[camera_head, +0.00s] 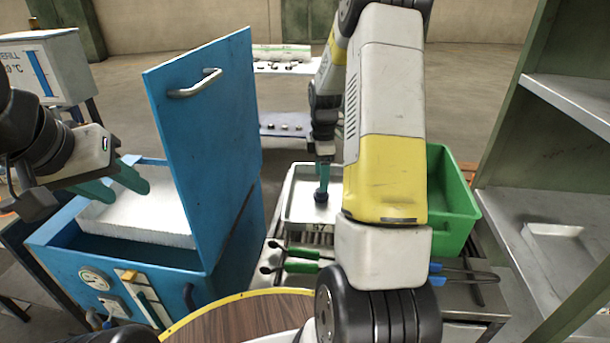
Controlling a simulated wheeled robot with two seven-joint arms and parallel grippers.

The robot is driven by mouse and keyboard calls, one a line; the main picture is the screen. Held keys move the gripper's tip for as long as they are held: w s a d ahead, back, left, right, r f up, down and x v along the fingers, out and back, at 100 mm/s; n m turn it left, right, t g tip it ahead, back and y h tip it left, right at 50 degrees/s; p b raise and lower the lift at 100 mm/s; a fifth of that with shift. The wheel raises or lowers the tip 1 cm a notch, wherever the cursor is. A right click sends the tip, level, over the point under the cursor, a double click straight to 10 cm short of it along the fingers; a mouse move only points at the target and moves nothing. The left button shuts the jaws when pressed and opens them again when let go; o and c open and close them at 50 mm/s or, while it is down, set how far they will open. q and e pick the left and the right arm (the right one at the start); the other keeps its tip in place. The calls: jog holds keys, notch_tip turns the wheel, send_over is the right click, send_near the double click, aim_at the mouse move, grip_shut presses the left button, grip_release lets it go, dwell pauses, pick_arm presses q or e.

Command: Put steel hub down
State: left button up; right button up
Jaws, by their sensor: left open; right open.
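A small dark round part, likely the steel hub (321,197), shows at the tips of my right gripper (323,178), over the shallow light-grey tray (296,208). The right fingers are teal, point down and are open; they overlap in this view. I cannot tell whether the part rests on the tray floor. My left gripper (128,182) is open and empty, with teal fingers above the white-lined opening of the blue furnace box (150,268). My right arm hides part of the tray.
The blue furnace lid (205,130) stands upright between my grippers. A green bin (452,200) is right of the tray. Green-handled tongs (300,267) lie in front. A wood-topped round table (235,322) is nearest, and metal shelving (540,205) stands at right.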

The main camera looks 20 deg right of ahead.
jog(key=s+a+r+m+t, duration=0.1)
jog(key=s+a+r+m, duration=0.25)
jog(key=r, duration=0.55)
jog(key=s+a+r+m+t, duration=0.25)
jog(key=s+r, duration=0.25)
jog(key=r, duration=0.5)
jog(key=s+a+r+m+t+y, duration=0.1)
jog(key=s+a+m, duration=0.3)
jog(key=s, duration=0.4)
jog(key=s+a+r+m+t+y, duration=0.1)
jog(key=s+a+r+m, duration=0.2)
jog(key=s, duration=0.5)
jog(key=shift+a+m+t, duration=0.35)
jog(key=shift+a+m, duration=0.15)
jog(key=shift+m, duration=0.5)
